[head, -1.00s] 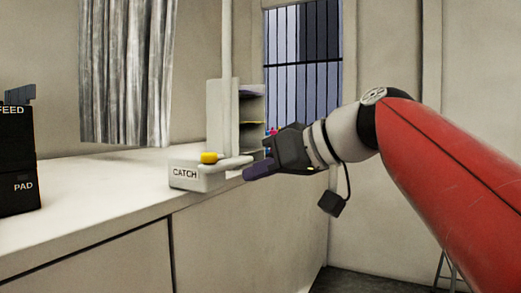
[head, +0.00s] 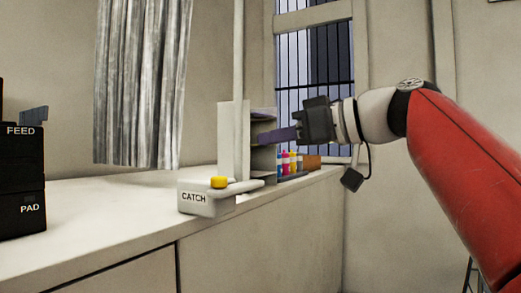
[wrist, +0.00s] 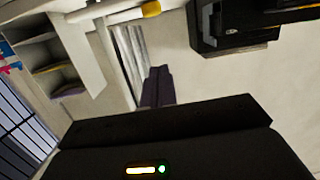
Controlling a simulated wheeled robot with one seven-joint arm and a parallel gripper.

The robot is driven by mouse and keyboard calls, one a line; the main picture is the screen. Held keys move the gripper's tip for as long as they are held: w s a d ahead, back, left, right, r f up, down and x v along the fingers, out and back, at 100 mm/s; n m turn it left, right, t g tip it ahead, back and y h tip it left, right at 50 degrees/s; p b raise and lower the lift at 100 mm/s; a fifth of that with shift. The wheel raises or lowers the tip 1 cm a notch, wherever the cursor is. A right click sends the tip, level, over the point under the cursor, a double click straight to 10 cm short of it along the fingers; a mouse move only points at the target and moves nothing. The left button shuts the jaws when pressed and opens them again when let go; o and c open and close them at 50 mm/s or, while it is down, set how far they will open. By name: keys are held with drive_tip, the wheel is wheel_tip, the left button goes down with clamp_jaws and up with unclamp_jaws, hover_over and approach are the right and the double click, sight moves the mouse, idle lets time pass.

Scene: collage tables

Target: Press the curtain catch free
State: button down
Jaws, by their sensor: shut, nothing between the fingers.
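The catch is a white box (head: 203,204) labelled CATCH on the counter, with a yellow cap (head: 219,182) on top. A pale lever (head: 244,187) extends to the right from beside the cap. The yellow cap also shows in the wrist view (wrist: 151,9), at the top edge. My gripper (head: 263,138) is shut and empty, above and to the right of the cap in the head view, apart from it. Its purple fingers also show together in the wrist view (wrist: 158,75). The grey curtain (head: 143,85) hangs behind the counter; its folds look still.
A white post (head: 238,60) rises behind the catch. Black FEED and PAD boxes (head: 20,170) stand at the left. The counter (head: 100,215) between is clear.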

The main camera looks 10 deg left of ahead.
drive_tip(key=w+a+f, duration=0.3)
drive_tip(key=a+f, duration=0.2)
drive_tip(key=a, duration=0.3)
drive_tip(key=shift+w+f, duration=0.25)
drive_tip(key=shift+a, duration=0.1)
drive_tip(key=shift+s+f+n+b, duration=0.15)
drive_tip(key=shift+n+b, duration=0.15)
drive_tip(key=shift+b, duration=0.05)
